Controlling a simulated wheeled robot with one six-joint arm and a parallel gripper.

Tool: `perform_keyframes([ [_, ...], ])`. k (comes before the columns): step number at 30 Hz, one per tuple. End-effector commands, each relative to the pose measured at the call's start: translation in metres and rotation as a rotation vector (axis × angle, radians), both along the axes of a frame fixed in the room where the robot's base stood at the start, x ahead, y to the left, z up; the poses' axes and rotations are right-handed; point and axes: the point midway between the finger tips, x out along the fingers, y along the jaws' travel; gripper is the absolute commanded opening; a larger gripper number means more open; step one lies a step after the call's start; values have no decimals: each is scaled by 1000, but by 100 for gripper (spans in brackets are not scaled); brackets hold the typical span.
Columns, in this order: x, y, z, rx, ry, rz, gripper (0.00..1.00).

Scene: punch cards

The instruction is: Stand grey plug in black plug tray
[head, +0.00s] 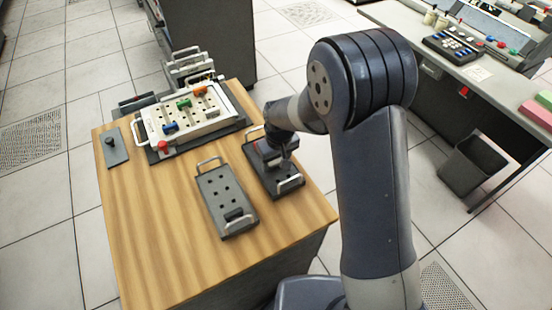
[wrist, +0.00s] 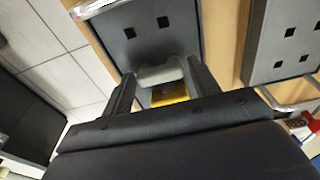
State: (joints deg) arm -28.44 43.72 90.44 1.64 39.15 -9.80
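The black plug tray (head: 262,180) lies on the right part of the wooden table, with metal handles at its ends. In the wrist view the tray (wrist: 146,46) shows two square holes. My gripper (head: 280,158) is low over this tray and hides part of it. In the wrist view a light grey plug (wrist: 160,75) sits between the fingers of my gripper (wrist: 162,72), both of which look close against its sides. A yellow patch (wrist: 170,93) shows just below it. The plug's lower end is hidden, so I cannot tell whether it touches the tray.
A second grey tray (head: 212,187) with square holes and a dark block (head: 234,214) lies close to the left. A white board (head: 204,121) with coloured plugs stands behind. A small dark plate (head: 115,147) lies at the left. The table's front left (head: 160,240) is clear.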

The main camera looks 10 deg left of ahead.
Motion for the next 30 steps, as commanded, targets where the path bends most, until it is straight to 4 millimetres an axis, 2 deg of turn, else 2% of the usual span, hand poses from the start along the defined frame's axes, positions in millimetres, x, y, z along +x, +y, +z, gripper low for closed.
perform_keyframes([
  [1,0,0,0,1,-1,0,62],
  [5,0,0,1,1,-1,0,73],
  [12,1,0,2,1,-2,0,73],
  [16,0,0,9,2,-4,0,73],
  [20,-1,-1,28,3,-6,0,73],
  [30,-7,-6,88,2,-5,0,73],
])
